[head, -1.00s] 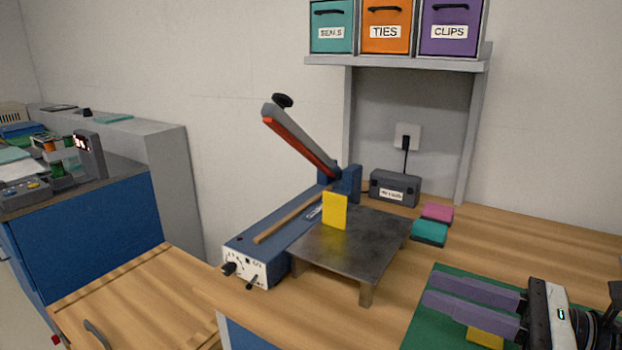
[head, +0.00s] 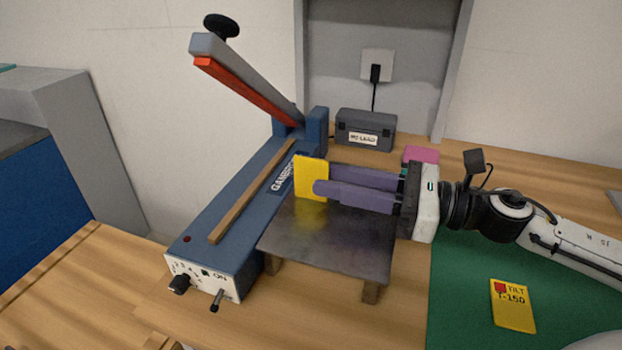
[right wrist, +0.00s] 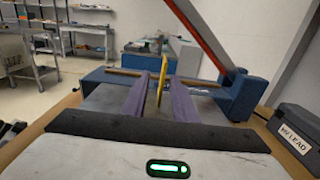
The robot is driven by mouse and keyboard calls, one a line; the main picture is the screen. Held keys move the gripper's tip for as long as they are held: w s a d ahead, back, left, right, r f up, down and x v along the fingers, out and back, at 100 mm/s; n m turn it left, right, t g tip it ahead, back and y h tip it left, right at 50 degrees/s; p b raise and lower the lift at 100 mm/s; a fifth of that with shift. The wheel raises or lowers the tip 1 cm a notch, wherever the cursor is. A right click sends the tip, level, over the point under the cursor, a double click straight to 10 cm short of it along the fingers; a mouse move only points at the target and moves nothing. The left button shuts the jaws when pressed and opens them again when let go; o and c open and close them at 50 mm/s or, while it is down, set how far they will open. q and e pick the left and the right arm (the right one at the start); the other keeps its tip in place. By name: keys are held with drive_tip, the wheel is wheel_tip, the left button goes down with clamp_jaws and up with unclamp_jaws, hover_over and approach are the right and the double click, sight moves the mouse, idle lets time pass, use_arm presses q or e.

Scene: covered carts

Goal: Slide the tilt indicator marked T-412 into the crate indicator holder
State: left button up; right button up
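A yellow card (head: 309,178) stands upright at the sealer's end of the dark metal platform (head: 330,240); no marking on it is readable. My right gripper (head: 322,178) reaches it from the right with purple fingers apart. In the right wrist view the yellow card (right wrist: 160,75) shows edge-on between the finger lines, with a gap visible. A second yellow tilt indicator (head: 513,305), marked TILT T-150, lies flat on the green mat (head: 460,290). I see no T-412 marking, crate or holder. My left gripper is out of view.
A blue sealer (head: 235,215) with a raised red-and-grey lever (head: 245,85) stands left of the platform. A dark labelled box (head: 365,130) and a pink block (head: 421,155) are behind it. Bare wooden worktop lies in front of the platform.

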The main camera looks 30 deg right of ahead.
sight(311, 199)
drive_tip(key=x, duration=0.3)
drive_tip(key=shift+w+d+r, duration=0.15)
drive_tip(key=shift+d+r, duration=0.05)
drive_tip(key=shift+b+x, duration=0.3)
drive_tip(key=shift+x, duration=0.55)
clamp_jaws()
